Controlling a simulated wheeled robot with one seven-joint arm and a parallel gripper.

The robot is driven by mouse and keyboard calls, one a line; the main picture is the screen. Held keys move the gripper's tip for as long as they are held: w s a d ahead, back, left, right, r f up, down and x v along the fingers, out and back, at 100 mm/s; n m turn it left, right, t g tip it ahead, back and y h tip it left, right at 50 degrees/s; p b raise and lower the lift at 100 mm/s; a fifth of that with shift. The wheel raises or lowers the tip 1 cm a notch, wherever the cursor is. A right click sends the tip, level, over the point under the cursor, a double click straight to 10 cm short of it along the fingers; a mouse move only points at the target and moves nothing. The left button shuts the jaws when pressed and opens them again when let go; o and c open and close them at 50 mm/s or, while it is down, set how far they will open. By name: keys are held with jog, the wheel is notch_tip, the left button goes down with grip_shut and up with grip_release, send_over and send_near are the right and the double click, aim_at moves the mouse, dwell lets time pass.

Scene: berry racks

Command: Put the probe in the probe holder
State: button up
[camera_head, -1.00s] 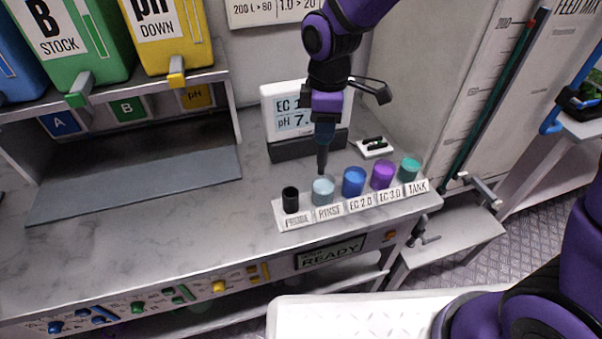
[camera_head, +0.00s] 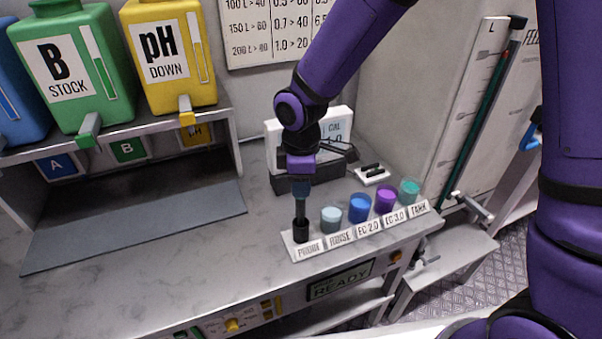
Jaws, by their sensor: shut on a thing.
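My gripper (camera_head: 301,176) is shut on the probe (camera_head: 301,200), a dark blue-grey rod with a thinner dark tip that points straight down. The probe's tip is at the mouth of the probe holder (camera_head: 301,234), a small black cup behind the label PROBE at the left end of the row. The tip overlaps the cup's top in this view. I cannot tell how deep it sits inside. The probe looks upright.
Right of the holder stand the RINSE cup (camera_head: 331,220), the blue EC 2.0 cup (camera_head: 359,208), the purple EC 3.0 cup (camera_head: 385,200) and the teal TANK cup (camera_head: 409,191). A meter (camera_head: 338,130) stands behind my gripper. The counter (camera_head: 200,270) to the left is clear.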

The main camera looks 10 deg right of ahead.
jog(key=shift+f, duration=2.5)
jog(key=o, duration=1)
jog(key=shift+r, duration=0.1)
notch_tip(320, 180, up, 11)
jog(key=shift+f, duration=0.2)
jog(key=shift+d, duration=0.1)
